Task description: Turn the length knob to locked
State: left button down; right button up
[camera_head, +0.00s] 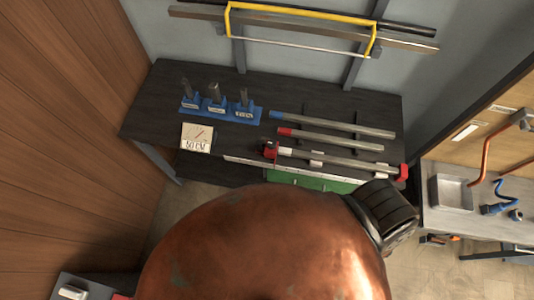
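A long metal bar jig (335,158) with red end pieces lies on the dark workbench. Its left red end piece (270,151) has a small dark part at its top, and its right red end piece (402,173) is at the bench's right edge. Either may carry the length knob, but the knob and its setting are too small to make out. A card reading 50 CM (197,138) lies to the left of the jig. Neither of my grippers can be seen.
A large copper-coloured dome (262,245) with a black ridged piece (385,215) fills the lower middle. A blue holder (219,110), a blue-tipped tube (330,124) and a red-tipped tube (330,139) lie on the bench (150,105). A grey tray (451,192) stands right.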

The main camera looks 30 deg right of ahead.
aim_at(272, 145)
jog(key=z, duration=1.35)
jog(key=k, duration=0.85)
jog(key=u, duration=1.05)
